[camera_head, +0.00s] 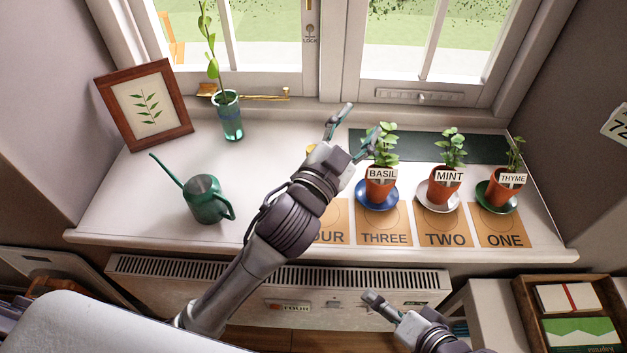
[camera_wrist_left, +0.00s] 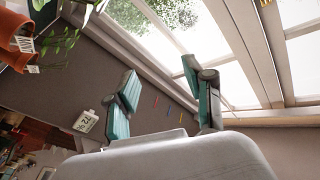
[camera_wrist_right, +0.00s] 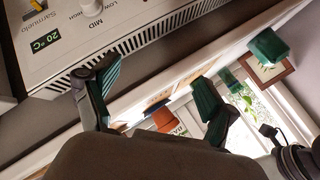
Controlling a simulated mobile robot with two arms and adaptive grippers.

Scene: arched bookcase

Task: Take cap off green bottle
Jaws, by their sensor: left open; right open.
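No capped green bottle can be made out in any view. The nearest match is a green glass vessel (camera_head: 230,118) holding a leafy stem, upright at the back left of the sill; no cap shows on it. My left gripper (camera_head: 355,126) is open and empty above the sill, right of the vessel and beside the basil pot. Its spread fingers also show in the left wrist view (camera_wrist_left: 160,85). My right gripper (camera_head: 379,303) is low, in front of the radiator. In the right wrist view (camera_wrist_right: 157,85) it is open with nothing between its fingers.
A green watering can (camera_head: 207,202) and framed leaf picture (camera_head: 145,105) stand at left. Potted basil (camera_head: 380,185), mint (camera_head: 445,187) and thyme (camera_head: 499,190) stand on saucers over numbered cards. My left arm partly hides card four (camera_head: 335,236). The radiator (camera_head: 240,290) is below.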

